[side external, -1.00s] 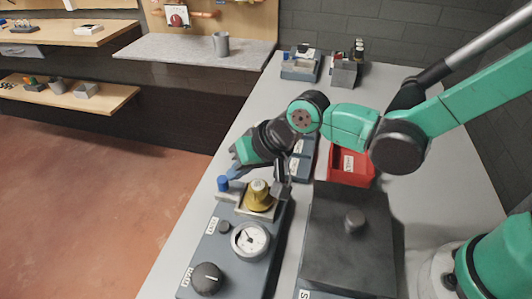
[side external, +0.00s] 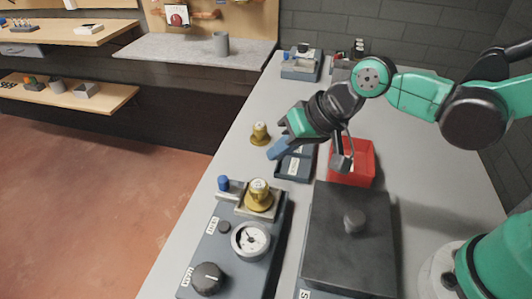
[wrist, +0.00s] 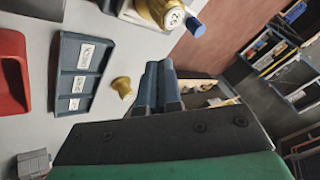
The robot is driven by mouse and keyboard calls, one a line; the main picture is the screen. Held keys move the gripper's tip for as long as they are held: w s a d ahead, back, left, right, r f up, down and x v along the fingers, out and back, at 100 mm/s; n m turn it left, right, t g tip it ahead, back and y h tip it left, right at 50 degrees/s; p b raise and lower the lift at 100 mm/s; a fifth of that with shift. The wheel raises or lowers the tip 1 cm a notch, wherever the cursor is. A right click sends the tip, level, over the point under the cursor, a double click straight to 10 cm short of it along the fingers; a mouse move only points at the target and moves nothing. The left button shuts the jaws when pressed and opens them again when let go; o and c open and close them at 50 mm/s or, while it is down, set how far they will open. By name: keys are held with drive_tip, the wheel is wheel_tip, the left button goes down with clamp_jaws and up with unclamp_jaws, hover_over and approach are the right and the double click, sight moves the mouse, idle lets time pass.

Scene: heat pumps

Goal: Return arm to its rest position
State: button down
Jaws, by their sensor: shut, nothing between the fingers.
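My gripper (side external: 272,152) is in the air above the far part of the table in the side view, tilted down to the left. Its blue fingers (wrist: 158,72) lie side by side in the wrist view, shut and empty. A brass knob-like part (side external: 259,196) sits on the near grey pump unit (side external: 210,248), beside a blue cap (side external: 223,183). A second brass part (side external: 260,133) stands on the table left of my gripper; it also shows in the wrist view (wrist: 122,87).
A labelled grey-blue tray (side external: 294,168) is below my gripper, with a red bin (side external: 352,172) to its right. A dark block (side external: 348,240) with a knob stands in front of the bin. A grey device (side external: 301,65) is at the table's far end.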

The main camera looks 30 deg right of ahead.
drive_tip(key=s+d+r+t+h, duration=0.1)
drive_tip(key=s+d+h, duration=0.1)
drive_tip(key=d, duration=0.5)
drive_tip(key=s+d+r+h, duration=0.1)
drive_tip(key=d+r+h, duration=0.1)
drive_tip(key=d, duration=0.5)
drive_tip(key=shift+s+n+t+h, duration=0.3)
drive_tip(key=shift+s+t+h, duration=0.1)
drive_tip(key=shift+r, duration=0.1)
